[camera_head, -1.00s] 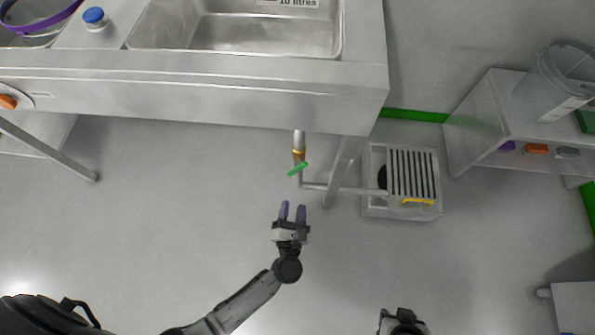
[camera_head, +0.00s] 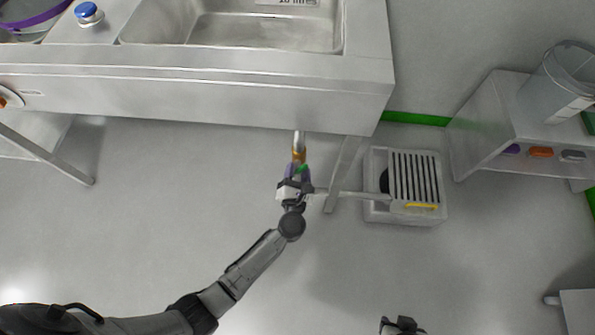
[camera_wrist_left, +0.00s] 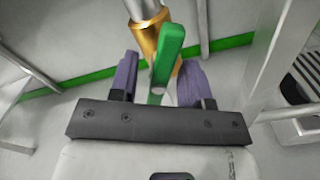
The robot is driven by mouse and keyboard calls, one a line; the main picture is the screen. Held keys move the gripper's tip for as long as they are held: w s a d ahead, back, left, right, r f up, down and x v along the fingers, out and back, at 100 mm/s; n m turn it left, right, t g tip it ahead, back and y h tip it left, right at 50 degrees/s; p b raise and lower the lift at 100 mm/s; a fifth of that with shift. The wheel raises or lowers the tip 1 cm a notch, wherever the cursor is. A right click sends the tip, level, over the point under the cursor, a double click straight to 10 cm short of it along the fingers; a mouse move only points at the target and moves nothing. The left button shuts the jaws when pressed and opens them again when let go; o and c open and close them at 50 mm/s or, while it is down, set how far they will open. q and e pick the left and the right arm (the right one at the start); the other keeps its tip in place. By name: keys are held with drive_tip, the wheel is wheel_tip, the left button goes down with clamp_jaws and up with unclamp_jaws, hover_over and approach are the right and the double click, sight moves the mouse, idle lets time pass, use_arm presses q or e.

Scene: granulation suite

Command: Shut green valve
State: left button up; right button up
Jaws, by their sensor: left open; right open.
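The green valve handle (camera_wrist_left: 166,62) sits on a brass valve body (camera_wrist_left: 147,33) on the pipe below the sink bench. In the left wrist view it stands between the two purple fingers of my left gripper (camera_wrist_left: 157,80), with gaps to both sides. In the head view only a small part of the green handle (camera_head: 303,168) shows, at the fingertips of my left gripper (camera_head: 298,172); the rest is hidden by the gripper. My left gripper is open around the handle. My right gripper (camera_head: 402,326) is at the bottom edge of the head view, empty and away from the valve.
The steel sink bench (camera_head: 200,100) is above the valve. A bench leg (camera_head: 343,175) and a drain pipe (camera_head: 355,194) lie just right of my left gripper. A floor drain box with a grate (camera_head: 413,180) stands further right. The floor at left is clear.

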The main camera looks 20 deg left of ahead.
use_arm(q)
drive_tip(key=shift+c, duration=0.2)
clamp_jaws()
idle(0.3)
drive_tip(key=shift+r+m+p, duration=0.15)
drive_tip(key=shift+m+p, duration=1.05)
drive_tip(key=shift+p, duration=0.05)
drive_tip(key=m+p, duration=0.2)
drive_tip(key=shift+d+m, duration=0.1)
drive_tip(key=shift+m, duration=0.3)
drive_tip(key=m+p, duration=0.2)
drive_tip(key=m, duration=0.2)
drive_tip(key=shift+f, duration=0.2)
drive_tip(key=shift+f+m+p, duration=0.15)
drive_tip(key=shift+m+p, duration=0.75)
drive_tip(key=shift+m, duration=0.6)
